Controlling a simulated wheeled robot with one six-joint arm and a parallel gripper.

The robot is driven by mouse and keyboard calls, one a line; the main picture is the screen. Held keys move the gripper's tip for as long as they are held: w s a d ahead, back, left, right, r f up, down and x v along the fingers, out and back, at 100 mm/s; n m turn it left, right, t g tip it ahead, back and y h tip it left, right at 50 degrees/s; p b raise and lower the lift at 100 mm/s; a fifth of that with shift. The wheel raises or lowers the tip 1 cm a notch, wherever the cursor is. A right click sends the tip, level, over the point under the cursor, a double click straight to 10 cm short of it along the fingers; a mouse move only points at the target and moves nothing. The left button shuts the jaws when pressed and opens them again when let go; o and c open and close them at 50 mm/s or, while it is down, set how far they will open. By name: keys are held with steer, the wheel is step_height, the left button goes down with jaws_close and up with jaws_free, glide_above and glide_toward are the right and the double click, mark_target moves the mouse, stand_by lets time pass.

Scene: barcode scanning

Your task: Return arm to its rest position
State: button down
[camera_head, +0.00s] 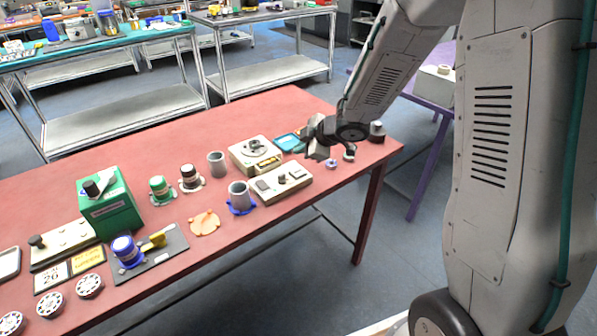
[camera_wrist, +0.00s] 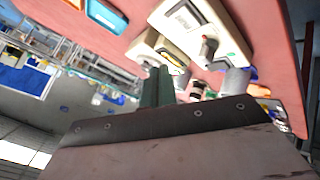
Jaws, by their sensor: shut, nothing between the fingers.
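My arm (camera_head: 378,85) reaches in from the right in the head view, over the far right end of the red table (camera_head: 130,152). My gripper (camera_head: 318,150) is at its end, close above the table beside a teal tray (camera_head: 288,141). It is shut with nothing in it. In the wrist view, dark green finger-like parts (camera_wrist: 158,88) stand together in front of a dark plate. The arm's rest position is not marked in either view.
A beige scale-like device (camera_head: 256,153), a second beige device (camera_head: 284,182), a grey mug (camera_head: 240,196) and a green box (camera_head: 110,204) stand on the table. Small items lie near my gripper. A purple table (camera_head: 424,98) is behind my arm. Metal benches stand farther back.

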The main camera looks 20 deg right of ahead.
steer(key=s+d+f+m+g+h, duration=0.1)
steer(key=s+d+f+m+h, duration=0.15)
steer(key=d+m+h, duration=0.35)
steer(key=s+d+r+m+g+h, duration=0.25)
steer(key=s+d+r, duration=0.4)
steer(key=s, duration=0.35)
steer(key=s+a+r+m+g+y, duration=0.1)
steer(key=s+a+r+m, duration=0.1)
steer(key=s, duration=0.6)
steer(key=s+a+r+m+g+y, duration=0.1)
steer(key=s+a+r+m, duration=0.1)
steer(key=s+a+r, duration=0.2)
steer(key=s+a+r+m+g+y, duration=0.1)
steer(key=s+a+r+m+y, duration=0.1)
steer(key=s+r, duration=0.5)
steer(key=s+a, duration=0.1)
steer(key=s, duration=0.4)
steer(key=shift+s+a, duration=0.3)
steer(key=shift+a, duration=0.1)
